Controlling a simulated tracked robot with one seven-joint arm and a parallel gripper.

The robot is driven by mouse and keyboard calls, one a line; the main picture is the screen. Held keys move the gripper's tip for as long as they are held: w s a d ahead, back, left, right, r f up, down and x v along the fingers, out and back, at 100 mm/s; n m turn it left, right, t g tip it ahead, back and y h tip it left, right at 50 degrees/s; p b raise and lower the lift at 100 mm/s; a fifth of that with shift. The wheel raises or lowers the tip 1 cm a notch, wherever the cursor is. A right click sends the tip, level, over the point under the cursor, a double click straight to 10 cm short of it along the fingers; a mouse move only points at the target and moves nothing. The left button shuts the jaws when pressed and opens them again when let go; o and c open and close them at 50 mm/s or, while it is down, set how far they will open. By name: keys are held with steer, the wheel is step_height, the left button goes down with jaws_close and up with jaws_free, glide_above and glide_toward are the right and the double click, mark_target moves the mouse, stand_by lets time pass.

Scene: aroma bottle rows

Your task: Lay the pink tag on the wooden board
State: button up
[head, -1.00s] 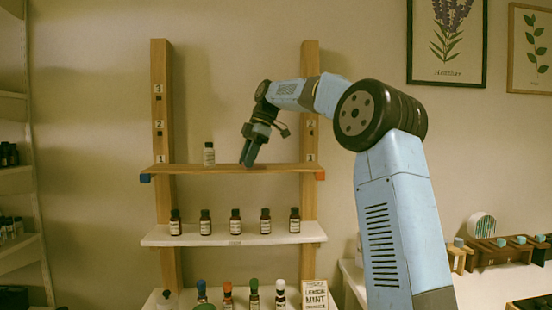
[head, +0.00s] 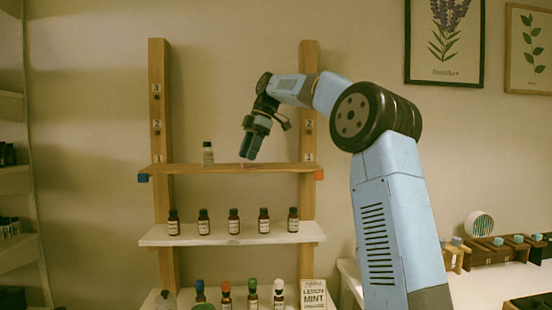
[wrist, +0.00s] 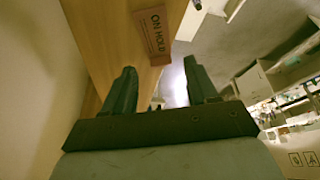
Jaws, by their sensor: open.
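The wooden board (head: 285,168) is the upper shelf between two wooden posts in the head view; its wood also fills the upper left of the wrist view (wrist: 105,40). The pink tag (wrist: 154,32), printed "ON HOLD", lies on the board close to its edge, just beyond my fingertips in the wrist view. In the head view only a thin pinkish sliver of the tag (head: 242,164) shows under my gripper. My gripper (head: 247,157) points down just above the board. Its fingers are apart and empty in the wrist view (wrist: 160,78).
Several dark bottles (head: 234,222) stand on the white shelf (head: 160,236) below. The board right of my gripper is clear.

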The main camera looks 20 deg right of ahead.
mark_target(255, 167)
steer(key=shift+v, duration=2.6)
